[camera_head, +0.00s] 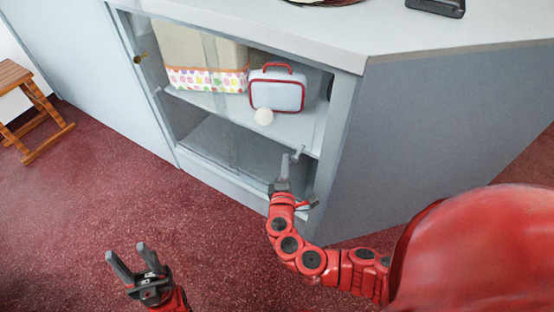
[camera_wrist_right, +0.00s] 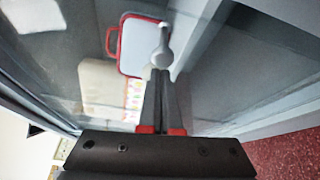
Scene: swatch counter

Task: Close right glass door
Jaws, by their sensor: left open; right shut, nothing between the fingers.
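A grey display cabinet (camera_head: 350,110) has a see-through glass front. The right glass door (camera_head: 262,160) shows faintly, with a small silver knob (camera_head: 297,153) near its right side; how far it stands open is hard to tell. My right gripper (camera_head: 281,186) is shut and empty, low in front of the glass and just below the knob. In the right wrist view, the closed fingertips (camera_wrist_right: 161,75) point at the rounded knob (camera_wrist_right: 162,46); whether they touch cannot be told. My left gripper (camera_head: 130,257) is open and empty above the floor at lower left.
A wooden stool (camera_head: 35,110) stands at far left. The red floor (camera_head: 90,205) before the cabinet is clear.

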